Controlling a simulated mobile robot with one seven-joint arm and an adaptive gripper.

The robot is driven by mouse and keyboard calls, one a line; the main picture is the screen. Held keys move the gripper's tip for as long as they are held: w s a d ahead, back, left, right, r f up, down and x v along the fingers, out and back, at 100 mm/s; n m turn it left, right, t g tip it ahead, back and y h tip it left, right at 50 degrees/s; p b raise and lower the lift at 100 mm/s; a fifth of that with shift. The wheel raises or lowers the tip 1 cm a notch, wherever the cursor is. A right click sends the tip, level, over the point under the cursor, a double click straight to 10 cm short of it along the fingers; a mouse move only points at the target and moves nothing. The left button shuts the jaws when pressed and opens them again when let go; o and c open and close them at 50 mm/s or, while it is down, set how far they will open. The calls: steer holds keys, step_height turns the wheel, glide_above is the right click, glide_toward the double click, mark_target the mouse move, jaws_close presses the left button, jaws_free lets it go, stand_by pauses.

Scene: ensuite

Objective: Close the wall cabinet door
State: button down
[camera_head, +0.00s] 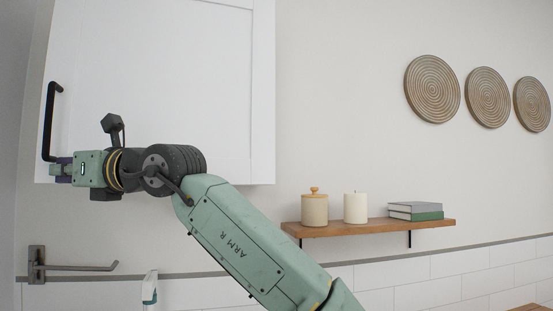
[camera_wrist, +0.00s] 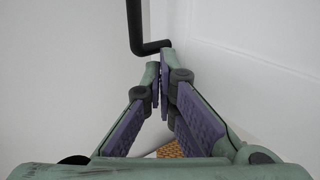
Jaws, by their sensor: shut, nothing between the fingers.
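The wall cabinet door (camera_head: 165,75) is a large white panel at the upper left in the head view. A black bar handle (camera_head: 48,125) stands upright near its left edge. I cannot tell how far the door stands from the cabinet. My gripper (camera_head: 56,172) is shut and empty at the lower end of the handle, pointing left in the head view. In the wrist view my gripper's fingertips (camera_wrist: 160,66) are together just below the bent lower end of the handle (camera_wrist: 148,44); I cannot tell whether they touch it. A pale panel lies to their right.
A dark metal bar holder (camera_head: 75,267) sticks out from the wall below the door. A white bottle (camera_head: 150,288) is below my arm. Three round woven discs (camera_head: 432,89) hang above.

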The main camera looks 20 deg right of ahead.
steer(key=shift+m+t+h, duration=0.7)
steer(key=shift+t+h, duration=0.2)
steer(key=w, duration=0.4)
steer(key=shift+w+d, duration=0.15)
steer(key=shift+w, duration=0.25)
steer(key=shift+w+d+r, duration=0.1)
steer(key=shift+w+d, duration=0.05)
steer(key=shift+w, duration=0.05)
